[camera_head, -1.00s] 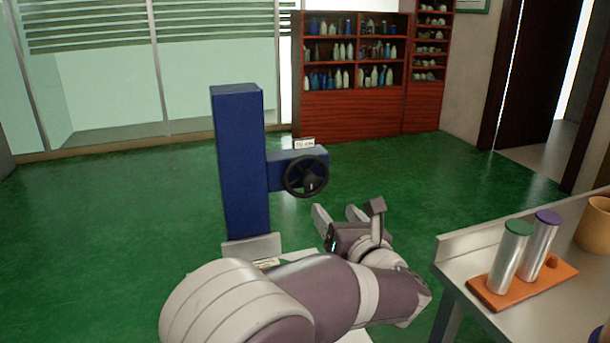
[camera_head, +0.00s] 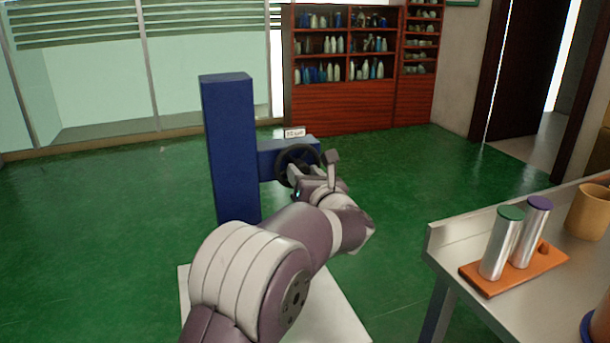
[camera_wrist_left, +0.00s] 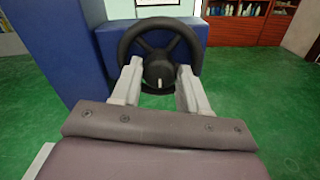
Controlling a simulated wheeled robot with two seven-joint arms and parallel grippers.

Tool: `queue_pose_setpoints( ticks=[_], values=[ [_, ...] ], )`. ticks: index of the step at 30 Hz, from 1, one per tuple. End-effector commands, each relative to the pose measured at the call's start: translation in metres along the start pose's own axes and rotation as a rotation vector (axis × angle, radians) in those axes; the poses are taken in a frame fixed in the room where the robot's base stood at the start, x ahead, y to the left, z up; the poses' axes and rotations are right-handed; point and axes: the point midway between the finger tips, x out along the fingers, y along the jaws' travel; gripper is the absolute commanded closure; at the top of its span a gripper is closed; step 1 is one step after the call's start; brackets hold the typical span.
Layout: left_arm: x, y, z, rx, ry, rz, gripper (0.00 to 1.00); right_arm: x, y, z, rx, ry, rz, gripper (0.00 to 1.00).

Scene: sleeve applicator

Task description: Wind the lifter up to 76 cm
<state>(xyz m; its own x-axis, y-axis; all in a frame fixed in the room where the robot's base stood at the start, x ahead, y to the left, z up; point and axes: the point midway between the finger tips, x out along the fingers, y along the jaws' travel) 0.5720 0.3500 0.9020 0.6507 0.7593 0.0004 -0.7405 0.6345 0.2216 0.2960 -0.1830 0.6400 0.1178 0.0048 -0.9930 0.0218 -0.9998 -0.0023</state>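The lifter is a blue column (camera_head: 229,150) with a blue side arm (camera_head: 272,160) that carries a black handwheel (camera_head: 286,158). A small white label (camera_head: 294,133) sits on top of the side arm; its text is too small to read surely. My left gripper (camera_head: 302,176) is in front of the wheel and partly hides it. In the left wrist view the wheel (camera_wrist_left: 186,40) shows its rim, spokes and hub. Contact with the wheel cannot be told. My right gripper is out of view.
A metal table (camera_head: 440,245) stands at the right. On it are an orange board (camera_head: 482,279) with two metal cylinders, green-capped (camera_head: 500,245) and purple-capped (camera_head: 531,232), and a tan pot (camera_head: 588,211). Shelves (camera_head: 345,100) stand behind. Green floor around the lifter is clear.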

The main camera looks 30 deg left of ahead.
Motion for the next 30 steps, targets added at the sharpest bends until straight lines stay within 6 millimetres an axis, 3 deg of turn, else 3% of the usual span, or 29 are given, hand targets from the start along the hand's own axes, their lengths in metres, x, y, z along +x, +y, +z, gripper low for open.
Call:
queue_pose_setpoints(
  ticks=[1,3,17,30],
  values=[
    [0.0,0.0,0.0,0.0,0.0,0.0,0.74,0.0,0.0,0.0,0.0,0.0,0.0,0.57],
    [0.0,0.0,0.0,0.0,0.0,0.0,0.91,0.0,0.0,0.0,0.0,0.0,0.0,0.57],
    [0.0,0.0,0.0,0.104,0.001,0.001,0.91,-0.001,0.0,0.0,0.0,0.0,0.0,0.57],
    [0.0,-0.001,0.0,0.493,0.003,0.001,0.91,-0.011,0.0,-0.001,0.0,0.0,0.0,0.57]
  ],
)
